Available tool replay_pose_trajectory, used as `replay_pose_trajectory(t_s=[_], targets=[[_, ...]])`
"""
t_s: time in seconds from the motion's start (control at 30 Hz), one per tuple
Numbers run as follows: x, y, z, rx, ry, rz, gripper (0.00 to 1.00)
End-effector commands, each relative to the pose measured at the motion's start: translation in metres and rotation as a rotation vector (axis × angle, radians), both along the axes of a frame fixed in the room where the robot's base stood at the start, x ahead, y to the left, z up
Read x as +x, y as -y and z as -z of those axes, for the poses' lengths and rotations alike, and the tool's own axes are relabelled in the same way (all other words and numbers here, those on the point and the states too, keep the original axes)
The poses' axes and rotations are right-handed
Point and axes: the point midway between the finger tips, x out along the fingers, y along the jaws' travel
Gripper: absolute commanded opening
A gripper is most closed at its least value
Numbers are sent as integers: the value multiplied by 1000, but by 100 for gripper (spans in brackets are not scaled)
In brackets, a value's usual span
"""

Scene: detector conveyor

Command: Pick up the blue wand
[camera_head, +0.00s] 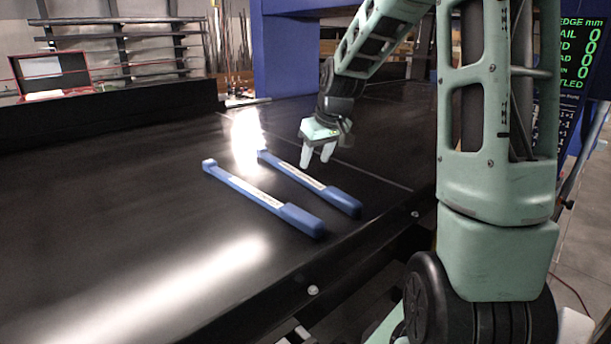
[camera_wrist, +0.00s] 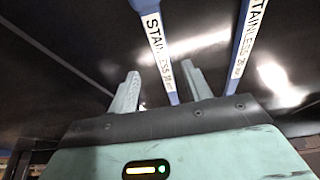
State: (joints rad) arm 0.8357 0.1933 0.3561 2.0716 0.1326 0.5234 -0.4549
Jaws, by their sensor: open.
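Two blue wands with white printed labels lie flat and roughly parallel on the black belt. The left wand (camera_head: 254,194) is nearer in the head view; the right wand (camera_head: 308,183) lies beyond it. My gripper (camera_head: 317,158) is open and empty, pointing down above the belt close to the right wand, apart from it. In the wrist view, one wand (camera_wrist: 158,45) shows beyond my gripper (camera_wrist: 160,70), lined up between the two pale fingers. The other wand (camera_wrist: 244,48) is to the right. Their labels read "STAINLESS".
The black conveyor belt (camera_head: 100,240) is mostly clear around the wands. A blue frame (camera_head: 285,60) stands over the belt at the back. A red open case (camera_head: 50,75) is at the far left. A screen with green text (camera_head: 580,40) is at the right.

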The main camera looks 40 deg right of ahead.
Motion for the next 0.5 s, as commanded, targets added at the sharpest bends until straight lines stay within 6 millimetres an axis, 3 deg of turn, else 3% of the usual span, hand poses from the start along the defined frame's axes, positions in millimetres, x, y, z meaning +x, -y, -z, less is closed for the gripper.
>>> replay_pose_trajectory(t_s=[0.5], targets=[[22, 0, 39, 3, -4, -3, 49]])
